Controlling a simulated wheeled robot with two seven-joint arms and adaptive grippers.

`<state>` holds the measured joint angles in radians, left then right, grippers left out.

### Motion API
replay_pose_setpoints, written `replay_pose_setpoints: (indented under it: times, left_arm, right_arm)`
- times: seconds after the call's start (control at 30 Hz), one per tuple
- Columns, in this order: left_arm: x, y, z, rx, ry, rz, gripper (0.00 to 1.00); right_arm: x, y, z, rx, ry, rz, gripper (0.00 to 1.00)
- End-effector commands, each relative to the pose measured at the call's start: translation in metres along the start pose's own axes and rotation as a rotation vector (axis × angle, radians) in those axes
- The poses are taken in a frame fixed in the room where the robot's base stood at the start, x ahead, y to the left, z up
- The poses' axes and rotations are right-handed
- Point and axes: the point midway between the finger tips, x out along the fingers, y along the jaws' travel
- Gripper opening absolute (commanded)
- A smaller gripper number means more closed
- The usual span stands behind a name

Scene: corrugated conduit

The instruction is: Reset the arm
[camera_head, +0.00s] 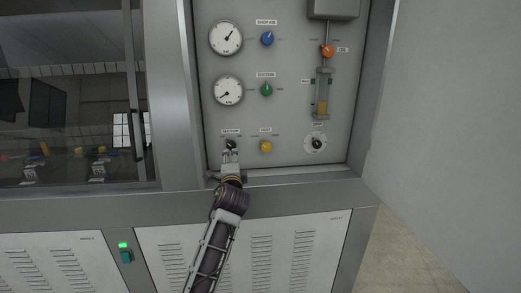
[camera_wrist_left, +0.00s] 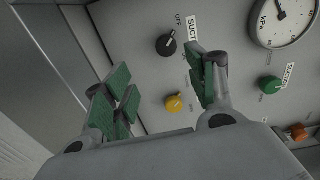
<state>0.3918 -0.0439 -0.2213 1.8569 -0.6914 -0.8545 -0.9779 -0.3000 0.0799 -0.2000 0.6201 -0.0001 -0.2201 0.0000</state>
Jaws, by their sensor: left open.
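My left arm comes up from the bottom of the head view. Its gripper (camera_head: 230,155) is just in front of the control panel (camera_head: 300,110), at the panel's lower left, by a black knob (camera_head: 231,144). In the left wrist view the left gripper (camera_wrist_left: 163,83) has its green-padded fingers spread, with nothing held between them. The black knob (camera_wrist_left: 167,45) shows beyond the fingers, beside a label that begins "SUCT" and the word "OFF". A gap shows between the knob and the fingers. My right gripper is in neither view.
A glass window (camera_head: 70,90) is at left, an open pale door (camera_head: 450,120) at right.

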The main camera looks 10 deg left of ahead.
Motion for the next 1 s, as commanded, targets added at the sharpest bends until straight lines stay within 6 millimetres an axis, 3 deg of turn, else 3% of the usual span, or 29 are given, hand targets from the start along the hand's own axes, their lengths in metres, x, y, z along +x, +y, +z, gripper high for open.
replay_pose_setpoints:
  times: [0.17,0.47,1.0]
  left_arm:
    - [-0.010,0.032,0.011,-0.072,-0.009,0.071,0.57]
    - [-0.049,0.114,0.040,-0.277,-0.051,0.268,0.57]
    - [-0.155,0.239,0.085,-0.619,-0.205,0.626,0.57]
  right_arm:
    - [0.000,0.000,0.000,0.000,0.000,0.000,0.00]
    - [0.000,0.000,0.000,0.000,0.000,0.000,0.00]
    - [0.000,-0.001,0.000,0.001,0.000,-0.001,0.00]
